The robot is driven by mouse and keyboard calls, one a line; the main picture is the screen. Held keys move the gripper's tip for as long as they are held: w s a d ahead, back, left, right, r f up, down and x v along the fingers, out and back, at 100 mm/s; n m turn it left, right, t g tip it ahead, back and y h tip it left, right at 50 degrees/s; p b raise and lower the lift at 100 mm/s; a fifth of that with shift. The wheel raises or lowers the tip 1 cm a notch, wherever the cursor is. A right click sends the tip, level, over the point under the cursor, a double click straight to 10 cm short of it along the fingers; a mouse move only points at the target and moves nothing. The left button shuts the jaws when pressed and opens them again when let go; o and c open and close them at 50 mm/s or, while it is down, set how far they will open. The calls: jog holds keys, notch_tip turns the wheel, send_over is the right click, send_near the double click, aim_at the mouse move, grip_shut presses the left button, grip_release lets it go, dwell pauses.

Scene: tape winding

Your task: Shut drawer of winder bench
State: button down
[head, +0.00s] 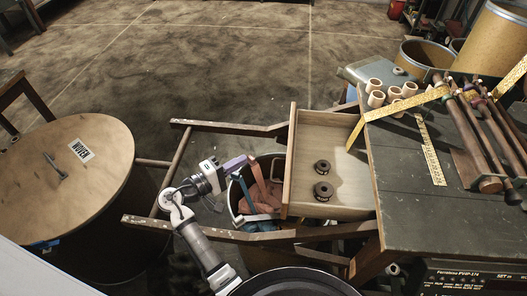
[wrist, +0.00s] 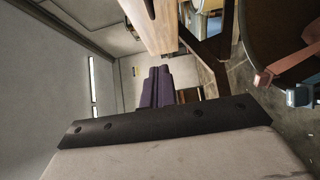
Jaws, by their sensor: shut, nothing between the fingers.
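The winder bench (head: 410,175) stands at the right with a dark green top. Its wooden drawer (head: 345,168) is pulled out to the left, and two dark spools (head: 322,190) stand inside it. The drawer's front panel (head: 289,158) faces left, toward my gripper. My gripper (head: 246,161) is to the left of that panel, with a gap between them in the head view. Its purple fingers are together and empty; they also show in the wrist view (wrist: 155,86). The drawer's outer face is mostly hidden from the head camera.
Wooden rails (head: 230,128) run left from the bench on both sides of the drawer. A bin (head: 236,200) with pink and blue strips is below my gripper. A round wooden lid (head: 70,185) is at the left. Open floor lies behind.

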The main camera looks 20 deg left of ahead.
aim_at(354, 165)
jog(key=s+d+p+x, duration=0.1)
jog(key=p+x, duration=0.3)
jog(key=x, duration=0.8)
jog(key=shift+s+d, duration=0.2)
jog(key=shift+d, duration=0.45)
jog(key=w+d, duration=0.1)
jog(key=d, duration=0.6)
jog(key=w+d, duration=0.2)
jog(key=d, duration=0.6)
jog(key=w+d, duration=0.1)
jog(key=d, duration=0.7)
jog(key=shift+w+d+r, duration=0.1)
jog(key=shift+w+r, duration=0.05)
jog(key=shift+w, duration=0.15)
jog(key=shift+d, duration=0.15)
